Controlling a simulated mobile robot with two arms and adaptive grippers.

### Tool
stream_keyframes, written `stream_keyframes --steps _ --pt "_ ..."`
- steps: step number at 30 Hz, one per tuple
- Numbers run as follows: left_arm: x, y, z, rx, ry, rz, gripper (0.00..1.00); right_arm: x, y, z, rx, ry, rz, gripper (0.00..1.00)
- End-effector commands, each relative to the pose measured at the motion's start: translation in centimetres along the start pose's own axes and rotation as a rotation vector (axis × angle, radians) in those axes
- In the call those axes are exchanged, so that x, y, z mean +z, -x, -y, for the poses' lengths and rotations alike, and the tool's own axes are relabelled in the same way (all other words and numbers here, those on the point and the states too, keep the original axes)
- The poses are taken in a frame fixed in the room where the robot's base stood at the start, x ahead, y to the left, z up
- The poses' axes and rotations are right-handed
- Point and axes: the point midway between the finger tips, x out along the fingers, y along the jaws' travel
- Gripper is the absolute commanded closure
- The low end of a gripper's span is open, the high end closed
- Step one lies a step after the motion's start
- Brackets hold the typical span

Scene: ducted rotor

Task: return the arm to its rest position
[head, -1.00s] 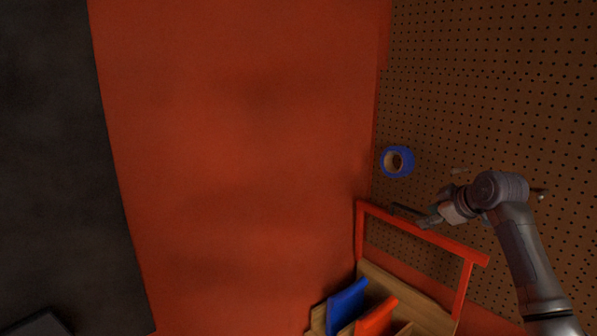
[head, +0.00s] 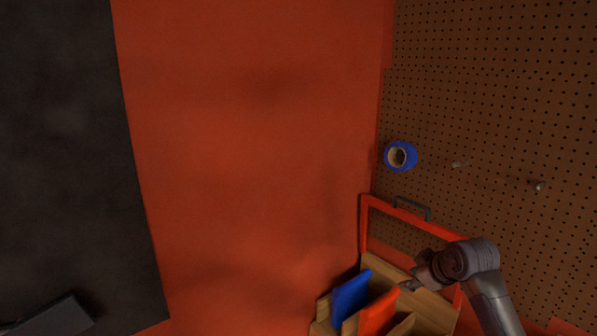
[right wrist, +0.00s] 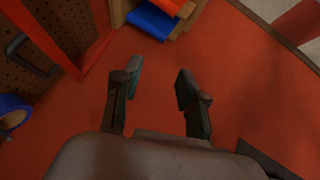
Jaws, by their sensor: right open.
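My right gripper (right wrist: 157,85) is open and empty in the right wrist view, its two fingers apart over bare orange surface. In the head view my right gripper (head: 412,284) shows small and dark at the lower right, in front of the wooden rack (head: 437,314). Whether it touches the rack cannot be told. My left gripper is not in view.
A red frame (head: 364,228) with a dark handle (head: 412,207) stands by the pegboard (head: 480,90). A blue ring (head: 388,156) and pegs (head: 459,164) are on the pegboard. Blue (head: 351,293) and orange (head: 379,312) pieces sit in the rack. The orange surface (head: 250,150) is clear.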

Motion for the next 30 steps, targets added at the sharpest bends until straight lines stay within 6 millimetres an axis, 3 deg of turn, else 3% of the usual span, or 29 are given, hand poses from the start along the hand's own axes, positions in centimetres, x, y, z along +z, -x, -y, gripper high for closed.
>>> stream_keyframes --steps 4,8,12,15,21,30 --pt "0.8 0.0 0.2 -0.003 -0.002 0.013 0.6 4.7 -2.1 7.1 -0.042 -0.046 0.065 0.59" --pt "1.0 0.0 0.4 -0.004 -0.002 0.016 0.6 10.3 -2.4 15.2 -0.076 -0.125 0.137 0.59" --pt "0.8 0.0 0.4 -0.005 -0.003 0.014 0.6 16.1 -0.1 23.2 -0.093 -0.241 0.217 0.59" --pt "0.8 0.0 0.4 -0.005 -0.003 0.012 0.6 19.1 2.0 26.9 -0.092 -0.314 0.263 0.59" --pt "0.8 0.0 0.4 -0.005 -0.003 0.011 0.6 22.7 5.8 31.2 -0.081 -0.425 0.33 0.59" --pt "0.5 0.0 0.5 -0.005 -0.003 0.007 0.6 26.0 10.7 34.8 -0.053 -0.548 0.405 0.59"
